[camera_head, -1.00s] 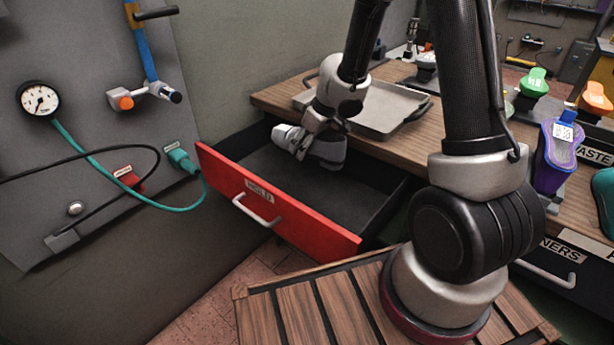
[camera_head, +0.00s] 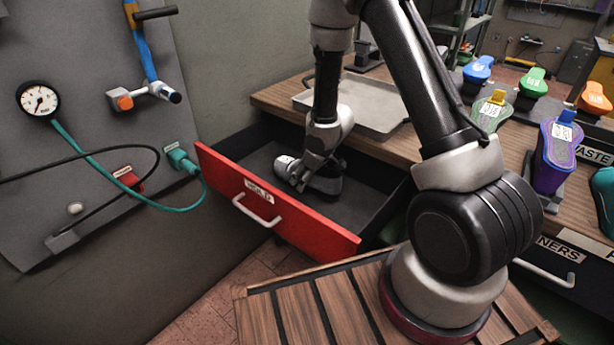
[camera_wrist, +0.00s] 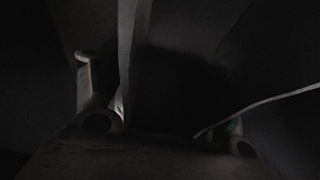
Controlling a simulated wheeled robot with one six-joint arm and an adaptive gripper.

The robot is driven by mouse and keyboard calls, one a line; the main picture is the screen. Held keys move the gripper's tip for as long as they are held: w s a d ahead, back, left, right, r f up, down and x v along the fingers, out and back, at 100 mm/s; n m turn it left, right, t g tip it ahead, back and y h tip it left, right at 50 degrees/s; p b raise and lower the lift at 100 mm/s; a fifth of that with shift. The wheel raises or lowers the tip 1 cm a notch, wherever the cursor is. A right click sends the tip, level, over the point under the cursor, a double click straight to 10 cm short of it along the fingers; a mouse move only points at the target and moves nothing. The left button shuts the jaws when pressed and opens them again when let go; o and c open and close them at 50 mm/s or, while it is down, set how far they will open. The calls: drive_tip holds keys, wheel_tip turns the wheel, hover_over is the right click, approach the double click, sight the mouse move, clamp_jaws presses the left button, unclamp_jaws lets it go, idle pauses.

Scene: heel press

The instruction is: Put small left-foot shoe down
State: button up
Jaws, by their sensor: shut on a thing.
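My gripper (camera_head: 322,182) is low inside the open red-fronted drawer (camera_head: 275,205), which is labelled HOLD. The wrist view is very dark and shows both sides of my gripper (camera_wrist: 165,115) with a large dark shape between them and thin pale edges. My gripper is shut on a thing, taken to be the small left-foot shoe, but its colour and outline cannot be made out. In the head view my wrist hides it. I cannot tell whether it touches the drawer floor.
A grey tray (camera_head: 372,108) lies on the wooden bench behind the drawer. Blue (camera_head: 478,72), green (camera_head: 533,82), orange (camera_head: 594,99) and purple (camera_head: 556,158) shoe-shaped pieces stand to the right. A panel with a gauge (camera_head: 38,99) and hoses is at the left. The drawer's front right floor looks clear.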

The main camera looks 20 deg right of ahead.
drive_tip(key=o, duration=1.3)
drive_tip(key=v, duration=1.2)
